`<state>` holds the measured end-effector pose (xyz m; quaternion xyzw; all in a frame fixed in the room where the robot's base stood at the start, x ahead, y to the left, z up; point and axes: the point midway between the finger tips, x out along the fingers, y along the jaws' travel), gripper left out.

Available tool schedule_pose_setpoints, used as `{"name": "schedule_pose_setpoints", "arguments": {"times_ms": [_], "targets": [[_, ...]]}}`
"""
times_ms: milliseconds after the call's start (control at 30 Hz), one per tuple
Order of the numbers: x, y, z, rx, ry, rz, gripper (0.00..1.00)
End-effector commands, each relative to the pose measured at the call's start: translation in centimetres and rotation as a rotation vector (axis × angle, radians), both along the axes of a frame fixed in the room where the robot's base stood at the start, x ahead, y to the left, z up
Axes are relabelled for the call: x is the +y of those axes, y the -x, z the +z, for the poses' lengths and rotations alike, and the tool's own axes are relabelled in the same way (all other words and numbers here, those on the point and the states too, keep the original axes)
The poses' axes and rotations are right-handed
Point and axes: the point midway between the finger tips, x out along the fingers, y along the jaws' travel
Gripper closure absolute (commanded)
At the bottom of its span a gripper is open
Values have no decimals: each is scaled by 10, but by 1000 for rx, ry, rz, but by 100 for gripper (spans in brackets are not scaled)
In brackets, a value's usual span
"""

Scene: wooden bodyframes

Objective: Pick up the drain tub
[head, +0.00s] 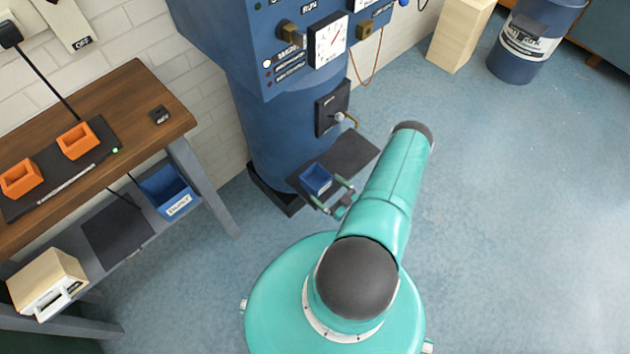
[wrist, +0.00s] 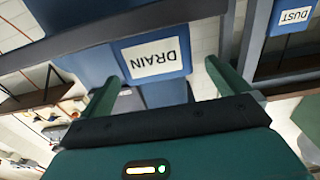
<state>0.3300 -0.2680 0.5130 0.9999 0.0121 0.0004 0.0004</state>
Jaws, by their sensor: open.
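The drain tub (head: 316,180) is a small open blue tub on a dark plate at the foot of the blue machine in the head view. In the wrist view its blue front (wrist: 180,44) carries a white label reading DRAIN, upside down in the picture. My gripper (head: 330,192) is open, with its green fingers close to the near side of the tub. In the wrist view the fingertips of my gripper (wrist: 160,76) stand apart to either side of the tub's front, with nothing visibly held. I cannot tell whether they touch it.
The blue machine (head: 265,130) stands directly behind the tub, with a small valve (head: 345,119) above. A wooden bench (head: 150,90) with orange trays and a blue shelf bin (head: 166,187) is at left. Floor (head: 520,210) at right is clear. A DUST bin (wrist: 293,15) shows in the wrist view.

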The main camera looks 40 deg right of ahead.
Motion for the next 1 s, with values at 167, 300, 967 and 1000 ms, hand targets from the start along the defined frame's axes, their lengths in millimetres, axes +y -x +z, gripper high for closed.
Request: {"name": "schedule_pose_setpoints", "arguments": {"times_ms": [167,300,967,1000], "targets": [[1,-18,0,0,0,3,0],[-1,-29,2,0,1,3,0],[-2,-71,5,1,1,4,28],[-2,-71,5,1,1,4,35]]}}
